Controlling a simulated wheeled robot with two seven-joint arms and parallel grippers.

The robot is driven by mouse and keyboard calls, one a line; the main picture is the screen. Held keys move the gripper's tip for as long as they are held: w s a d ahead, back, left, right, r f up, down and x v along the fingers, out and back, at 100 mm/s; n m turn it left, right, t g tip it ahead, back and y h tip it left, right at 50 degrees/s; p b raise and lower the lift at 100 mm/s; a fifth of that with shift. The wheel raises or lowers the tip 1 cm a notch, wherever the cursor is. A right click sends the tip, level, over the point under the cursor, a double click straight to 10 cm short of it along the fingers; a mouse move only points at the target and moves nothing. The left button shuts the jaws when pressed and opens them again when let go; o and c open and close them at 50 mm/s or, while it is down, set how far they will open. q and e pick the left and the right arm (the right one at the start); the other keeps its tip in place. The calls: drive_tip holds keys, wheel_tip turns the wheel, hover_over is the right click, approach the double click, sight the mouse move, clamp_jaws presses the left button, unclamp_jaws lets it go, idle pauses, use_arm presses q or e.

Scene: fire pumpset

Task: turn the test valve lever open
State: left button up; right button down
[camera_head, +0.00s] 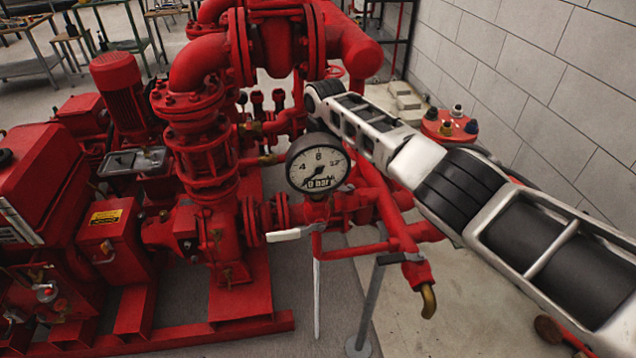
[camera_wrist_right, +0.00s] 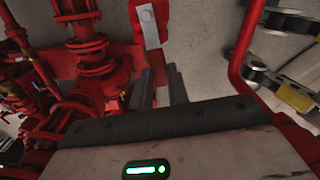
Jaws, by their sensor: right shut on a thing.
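The test valve lever (camera_head: 290,233) is a pale, flat handle below the round pressure gauge (camera_head: 318,164), pointing left from the red pipework. In the wrist view a pale flat piece on a red part (camera_wrist_right: 148,25) shows just beyond my fingers. My right arm comes in from the right and ends behind the gauge, so its gripper is hidden in the head view. In the wrist view my right gripper (camera_wrist_right: 160,88) is shut on the lever; the grip itself is mostly hidden. My left gripper is in neither view.
Red pump pipework (camera_head: 205,140) and a red motor (camera_head: 118,85) fill the left and middle. A brass-ended outlet (camera_head: 428,300) hangs at lower right, beside a grey stand (camera_head: 370,300). A block wall (camera_head: 540,70) stands at right. Some floor is clear at lower right.

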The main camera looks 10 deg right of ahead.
drive_tip(key=shift+w+m, duration=0.7)
drive_tip(key=shift+m, duration=0.5)
drive_tip(key=shift+r, duration=0.1)
drive_tip(key=c, duration=1.3)
unclamp_jaws()
drive_tip(key=shift+c, duration=0.2)
wheel_tip(320, 180, up, 16)
